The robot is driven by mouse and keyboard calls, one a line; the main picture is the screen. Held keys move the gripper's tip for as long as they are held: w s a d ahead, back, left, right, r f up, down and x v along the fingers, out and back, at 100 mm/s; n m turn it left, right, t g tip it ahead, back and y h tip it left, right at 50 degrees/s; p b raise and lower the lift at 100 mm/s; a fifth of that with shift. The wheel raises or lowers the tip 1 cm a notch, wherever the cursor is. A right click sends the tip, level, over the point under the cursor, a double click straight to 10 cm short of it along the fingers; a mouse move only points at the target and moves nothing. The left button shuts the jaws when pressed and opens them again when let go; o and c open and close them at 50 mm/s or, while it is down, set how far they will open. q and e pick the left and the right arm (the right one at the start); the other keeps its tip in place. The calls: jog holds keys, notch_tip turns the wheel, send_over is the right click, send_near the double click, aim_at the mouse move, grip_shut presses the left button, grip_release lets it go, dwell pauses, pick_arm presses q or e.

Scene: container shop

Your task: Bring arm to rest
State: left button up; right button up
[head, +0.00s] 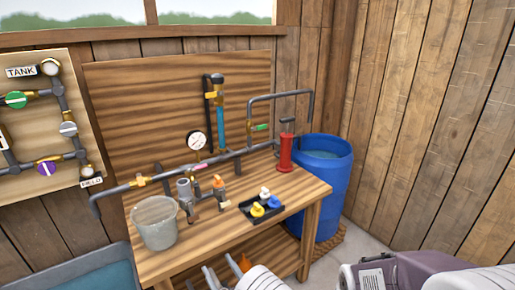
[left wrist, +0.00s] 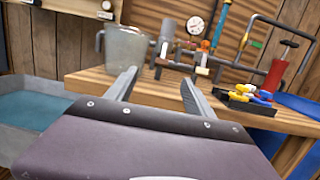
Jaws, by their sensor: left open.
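My left gripper (head: 224,273) shows at the bottom of the head view, in front of the bench, holding nothing. In the left wrist view, its two grey fingers (left wrist: 158,88) stand apart, pointing toward the bench edge, with nothing between them. Part of my other arm shows at the bottom right of the head view, but its fingertips are not visible.
The wooden workbench (head: 160,265) carries a grey bucket (head: 155,232), pipework (head: 225,158), a black tray (head: 246,211) with coloured fittings and a red pump (head: 286,152). A blue barrel (head: 328,190) stands to its right. A water-filled trough (left wrist: 40,110) is at left.

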pick_arm(q)
jog(key=w+a+r+n+g+y+p, duration=0.2)
jog(key=a+r+n+g+y, duration=0.4)
jog(key=a+r, duration=0.5)
jog(key=s+a+r+n+g+p, duration=0.2)
jog(key=s+a+r+n+g, duration=0.4)
jog(key=s+a+n+g, duration=0.4)
jog(key=s+f+n+g+h+p, duration=0.1)
jog(key=s+f+n+g+h, duration=0.1)
jog(key=s+n+h, duration=0.3)
jog(key=s+f+n+g+h, duration=0.15)
jog(key=s+h, duration=0.25)
jog(key=s, duration=0.4)
jog(key=w+d+f+n+t+h, duration=0.1)
jog(key=d+f+n+t+h, duration=0.1)
jog(key=d, duration=0.5)
jog(key=w+d+f+n+t+h, duration=0.2)
jog(key=d+f+n+h, duration=0.2)
jog(key=d+h, duration=0.2)
jog(key=shift+d+f+n+h, duration=0.3)
jog(key=shift+d+f+n, duration=0.1)
jog(key=shift+d, duration=0.4)
pick_arm(e)
jog(key=r, duration=0.5)
jog(key=shift+w+a+r, duration=0.15)
jog(key=shift+a+r, duration=0.05)
jog(key=shift+r, duration=0.05)
